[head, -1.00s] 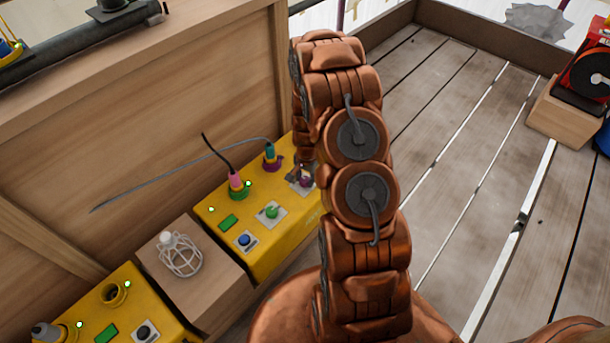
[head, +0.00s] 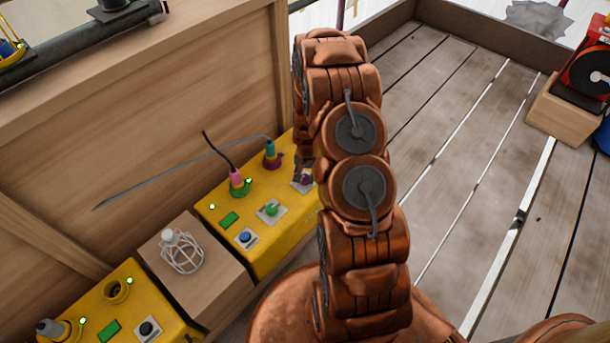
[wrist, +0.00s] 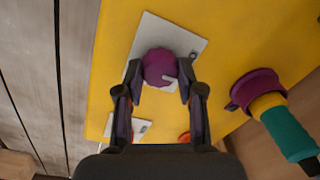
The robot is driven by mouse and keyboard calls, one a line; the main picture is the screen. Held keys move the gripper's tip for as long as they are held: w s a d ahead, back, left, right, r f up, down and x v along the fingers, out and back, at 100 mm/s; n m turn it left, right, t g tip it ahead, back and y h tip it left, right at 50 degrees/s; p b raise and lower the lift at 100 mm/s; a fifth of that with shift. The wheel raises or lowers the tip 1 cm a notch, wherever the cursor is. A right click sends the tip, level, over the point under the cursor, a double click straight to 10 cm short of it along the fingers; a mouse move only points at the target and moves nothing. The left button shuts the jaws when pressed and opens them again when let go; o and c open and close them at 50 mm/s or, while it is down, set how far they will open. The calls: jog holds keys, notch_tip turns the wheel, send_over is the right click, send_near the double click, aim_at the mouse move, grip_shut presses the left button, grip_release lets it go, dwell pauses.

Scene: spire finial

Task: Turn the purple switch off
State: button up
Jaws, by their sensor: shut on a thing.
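The purple switch (wrist: 159,67) is a round knob with a pale mark on its lower right edge, on a white plate (wrist: 190,45) on the yellow box. In the wrist view my gripper (wrist: 160,88) has one finger on each side of the knob, shut on it. In the head view the purple switch (head: 304,181) shows only in part, beside my arm at the box's far right. My gripper's tips (head: 301,172) are at it, mostly hidden by my arm.
The yellow box (head: 245,205) also bears a green switch (head: 271,208), a blue switch (head: 245,237) and pink and teal plugs (head: 270,150) with cables. In the wrist view the teal plug (wrist: 290,133) in its purple socket stands right of my gripper. A caged lamp (head: 182,252) is nearer.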

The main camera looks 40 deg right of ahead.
jog(key=o, duration=1.1)
jog(key=shift+o, duration=0.2)
notch_tip(320, 180, up, 12)
jog(key=shift+s+d, duration=0.2)
jog(key=shift+s, duration=0.05)
notch_tip(320, 180, up, 18)
jog(key=f+n+p, duration=0.1)
jog(key=n+p, duration=0.1)
jog(key=p, duration=0.6)
send_over(307, 178)
jog(key=s+a, duration=0.3)
jog(key=a, duration=0.4)
jog(key=s+a+r+n+p, duration=0.1)
jog(key=s+a+r+p, duration=0.15)
jog(key=r, duration=0.25)
jog(key=s+a+r+n+g+p, duration=0.1)
jog(key=s+a+r+p, duration=0.15)
jog(key=r, duration=0.25)
jog(key=s+a+r+n+p, duration=0.1)
jog(key=s+a+r+p, duration=0.15)
jog(key=r, duration=0.35)
jog(key=s+a+r+n+p, duration=0.2)
jog(key=s+r+p, duration=0.4)
jog(key=s+r, duration=0.4)
jog(key=s+a+r+n+g+p, duration=0.1)
jog(key=s+a+r+n+p, duration=0.2)
jog(key=s+r, duration=0.6)
jog(key=a+r+p, duration=0.1)
jog(key=p, duration=0.1)
jog(key=shift+s+a+p, duration=0.4)
